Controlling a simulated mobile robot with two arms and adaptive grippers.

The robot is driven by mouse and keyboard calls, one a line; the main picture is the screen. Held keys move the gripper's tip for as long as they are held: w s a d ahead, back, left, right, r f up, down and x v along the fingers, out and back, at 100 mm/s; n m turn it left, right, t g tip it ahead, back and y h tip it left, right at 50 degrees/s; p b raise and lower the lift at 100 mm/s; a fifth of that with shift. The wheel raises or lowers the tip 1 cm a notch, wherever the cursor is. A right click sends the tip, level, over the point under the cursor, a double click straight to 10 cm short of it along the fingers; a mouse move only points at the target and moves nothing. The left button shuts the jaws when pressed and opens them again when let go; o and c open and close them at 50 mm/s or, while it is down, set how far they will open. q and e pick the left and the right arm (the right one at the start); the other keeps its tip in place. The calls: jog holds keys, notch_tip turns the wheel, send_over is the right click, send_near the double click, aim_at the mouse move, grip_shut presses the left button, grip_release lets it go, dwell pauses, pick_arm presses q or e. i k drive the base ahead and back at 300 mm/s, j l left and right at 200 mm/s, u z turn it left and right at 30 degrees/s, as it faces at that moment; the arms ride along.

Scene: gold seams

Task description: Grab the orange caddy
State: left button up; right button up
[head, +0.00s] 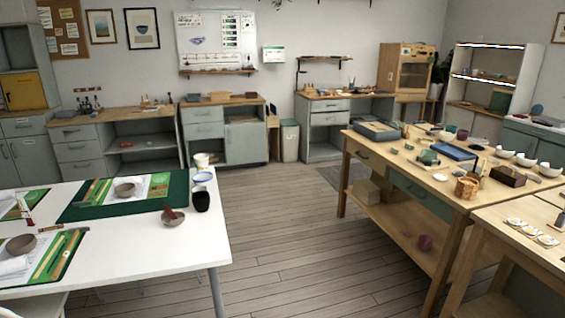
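I cannot pick out an orange caddy with certainty. A small tan-orange container (466,188) stands on the wooden table (416,172) at the right, left of a dark brown box (508,177). It is too small to tell if it is a caddy. Neither of my grippers is in view.
A white table (150,240) at the left holds green mats, bowls and cups. Another wooden table (490,215) is at the lower right. Grey-green cabinets (204,130) line the back wall, with a bin (290,141) between them. The wood floor (290,240) between the tables is clear.

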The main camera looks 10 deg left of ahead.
aim_at(122, 145)
jog(key=i+l+z, duration=0.15)
jog(key=i, duration=0.95)
jog(key=i+l+z, duration=0.2)
jog(key=i, duration=0.9)
jog(key=i+j+u, duration=0.2)
jog(key=i+u, duration=0.15)
jog(key=i, duration=0.3)
jog(key=i+u, duration=0.35)
jog(key=i, duration=0.3)
jog(key=i+l+u, duration=0.15)
jog(key=i+u, duration=0.2)
jog(key=i, duration=1.2)
jog(key=i+u, duration=0.15)
jog(key=i, duration=0.75)
jog(key=i+j+u, duration=0.15)
jog(key=i+u, duration=0.25)
jog(key=i, duration=0.2)
jog(key=i+u, duration=0.45)
jog(key=i, duration=0.2)
jog(key=i+l+u, duration=0.4)
jog(key=i, duration=0.2)
jog(key=i+j+u, duration=0.1)
jog(key=i, duration=0.3)
jog(key=i+j, duration=0.2)
jog(key=i, duration=0.2)
jog(key=i+j, duration=0.3)
jog(key=i, duration=0.15)
jog(key=i+j+u, duration=0.1)
jog(key=i+j, duration=0.55)
jog(key=i, duration=0.2)
